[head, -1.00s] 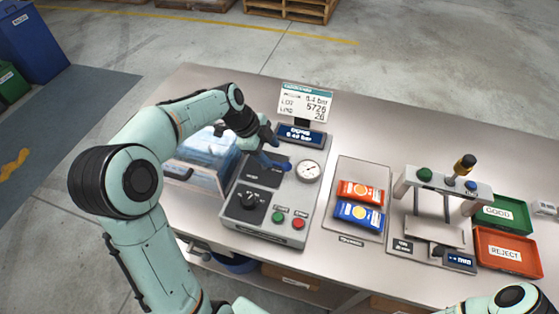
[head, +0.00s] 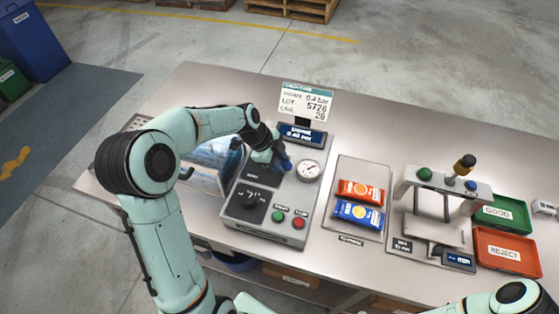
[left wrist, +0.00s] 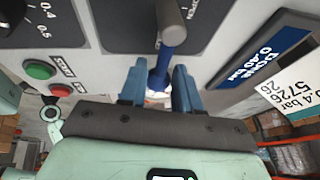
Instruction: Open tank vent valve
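The tank unit (head: 240,213) is a grey console on the bench with a clear-sided tank at its left. My left gripper (head: 284,165) is over its upper panel, left of the round gauge (head: 308,171). In the left wrist view, a blue valve handle (left wrist: 159,78) with a grey-blue bar (left wrist: 173,32) stands from the panel. The two blue fingertips of my left gripper (left wrist: 158,88) are apart, on either side of the handle, with a gap visible. In the head view the gripper mostly hides the valve. My right gripper is out of view.
A blue display (left wrist: 265,50) reads 0.40 bar. The console has a black knob (head: 249,200), a green button (head: 278,217) and a red button (head: 299,222). To the right are a tray with two packets (head: 360,202), a press, and GOOD (head: 508,218) and REJECT (head: 510,262) trays.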

